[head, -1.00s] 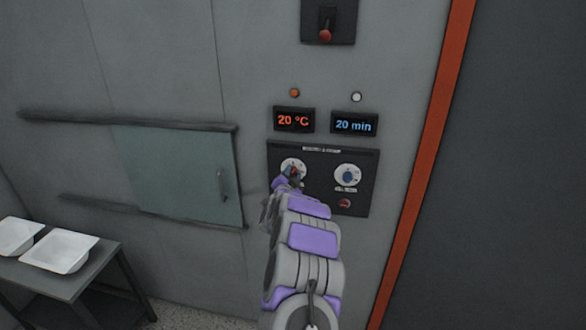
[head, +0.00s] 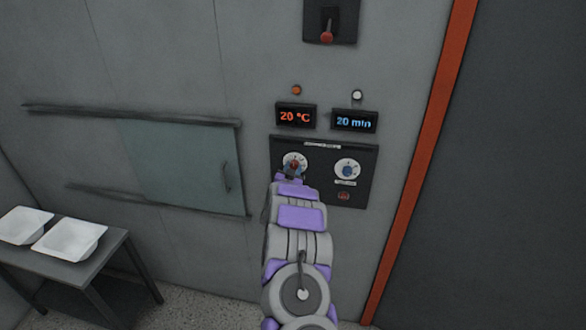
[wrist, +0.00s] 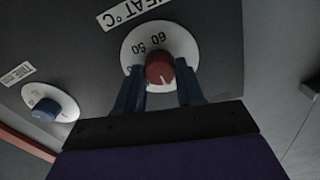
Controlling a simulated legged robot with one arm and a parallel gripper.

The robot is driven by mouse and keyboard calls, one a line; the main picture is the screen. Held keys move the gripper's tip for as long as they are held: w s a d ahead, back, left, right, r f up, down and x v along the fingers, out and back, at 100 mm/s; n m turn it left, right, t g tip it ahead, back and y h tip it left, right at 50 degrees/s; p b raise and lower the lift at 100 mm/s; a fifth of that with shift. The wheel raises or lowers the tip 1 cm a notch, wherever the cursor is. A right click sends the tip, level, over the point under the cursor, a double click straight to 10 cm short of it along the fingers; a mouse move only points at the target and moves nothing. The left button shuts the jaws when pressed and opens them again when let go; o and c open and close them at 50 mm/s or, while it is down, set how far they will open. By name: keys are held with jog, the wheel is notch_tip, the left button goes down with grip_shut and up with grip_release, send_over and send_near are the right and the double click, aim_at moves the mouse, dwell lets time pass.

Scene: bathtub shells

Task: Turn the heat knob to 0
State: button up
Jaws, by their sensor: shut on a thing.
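The heat knob is red with a white pointer line, on a round white dial, at the left of the dark control panel. It shows in the head view (head: 294,163) and the wrist view (wrist: 160,70), under a "HEAT °C" label (wrist: 137,10). My gripper (wrist: 163,85) has its two blue fingers on either side of the knob, shut on it. In the head view my gripper (head: 293,174) partly covers the dial. The red display (head: 295,116) reads 20 °C.
The blue time knob (head: 347,171) sits to the right on the panel (head: 325,192), with a blue display (head: 354,121) reading 20 min above. A red button (head: 344,196) is below it. A red-handled lever (head: 327,37) is above. A table with white shells (head: 70,240) stands left.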

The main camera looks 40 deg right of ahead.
jog(key=shift+f, duration=0.3)
jog(key=o, duration=0.6)
jog(key=shift+o, duration=1.4)
jog(key=shift+w, duration=0.15)
jog(key=shift+o, duration=0.7)
jog(key=shift+r, duration=0.2)
jog(key=b+v, duration=0.1)
jog(key=v, duration=1.6)
jog(key=shift+a, duration=0.1)
